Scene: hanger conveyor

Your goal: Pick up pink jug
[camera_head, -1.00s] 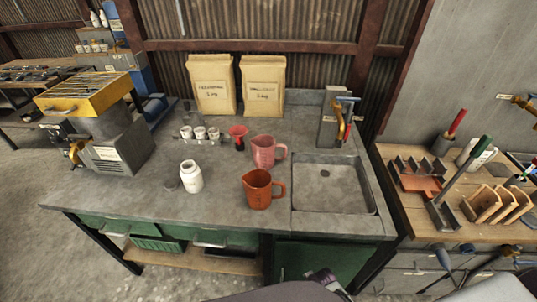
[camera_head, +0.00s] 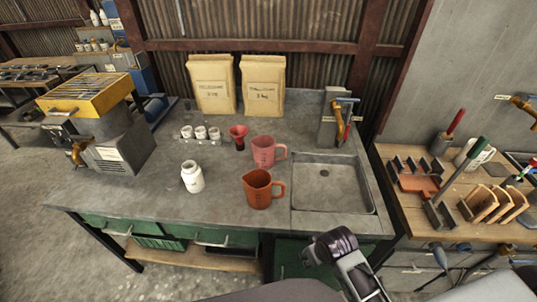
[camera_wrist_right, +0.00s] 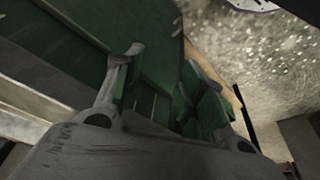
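The pink jug (camera_head: 264,152) stands upright on the grey workbench, left of the sink, with its handle to the right. An orange-red jug (camera_head: 258,190) stands just in front of it. My right gripper (camera_head: 318,250) is low at the front edge of the bench, in front of and below the jugs, and apart from both. The right wrist view shows its two fingers (camera_wrist_right: 162,62) spread with nothing between them, facing the green cabinet fronts. No jug shows in that view. My left gripper is not in view.
A red funnel-like cup (camera_head: 238,135) and several small white cups (camera_head: 200,132) are behind. The sink (camera_head: 330,190) lies to the right, with a tap (camera_head: 340,119) behind it. The bench's front left is clear.

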